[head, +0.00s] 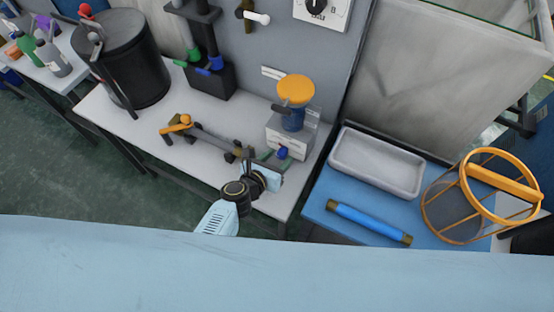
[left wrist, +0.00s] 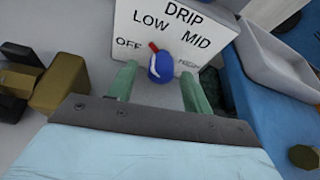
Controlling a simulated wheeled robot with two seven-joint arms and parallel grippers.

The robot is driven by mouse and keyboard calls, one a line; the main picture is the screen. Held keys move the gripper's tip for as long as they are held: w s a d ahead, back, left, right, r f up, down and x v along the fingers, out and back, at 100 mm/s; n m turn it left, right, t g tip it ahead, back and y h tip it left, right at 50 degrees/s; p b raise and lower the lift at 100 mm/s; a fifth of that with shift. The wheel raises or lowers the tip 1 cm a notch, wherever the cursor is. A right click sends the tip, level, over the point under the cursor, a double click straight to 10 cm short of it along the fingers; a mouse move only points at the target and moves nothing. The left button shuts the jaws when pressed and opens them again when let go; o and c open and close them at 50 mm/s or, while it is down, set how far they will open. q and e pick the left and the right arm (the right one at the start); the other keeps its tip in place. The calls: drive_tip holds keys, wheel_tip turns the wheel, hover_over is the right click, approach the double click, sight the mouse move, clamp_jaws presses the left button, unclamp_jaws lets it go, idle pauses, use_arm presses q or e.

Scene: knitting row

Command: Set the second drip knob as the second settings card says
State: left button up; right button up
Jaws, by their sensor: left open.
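The drip box (head: 283,139) is a white box on the bench with a blue knob (head: 282,153) on its front. In the left wrist view, its face (left wrist: 124,20) reads DRIP, OFF, LOW, MID and a partly hidden last word. The blue knob (left wrist: 160,68) has a red pointer directed roughly at LOW. My left gripper (head: 271,160) is at the box front. Its green fingers (left wrist: 157,78) are open, one on each side of the knob in the picture, with gaps visible. I cannot make out a readable settings card. My right gripper is not in view.
An orange-topped blue part (head: 295,90) stands at the box. A brass and grey fitting (head: 180,124) lies to the left. A black drum (head: 135,55) stands at the back left. A grey tray (head: 376,160), blue tube (head: 368,222) and orange-rimmed basket (head: 480,195) are on the right.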

use_arm(q)
drive_tip(key=c, duration=1)
drive_tip(key=shift+o, duration=0.2)
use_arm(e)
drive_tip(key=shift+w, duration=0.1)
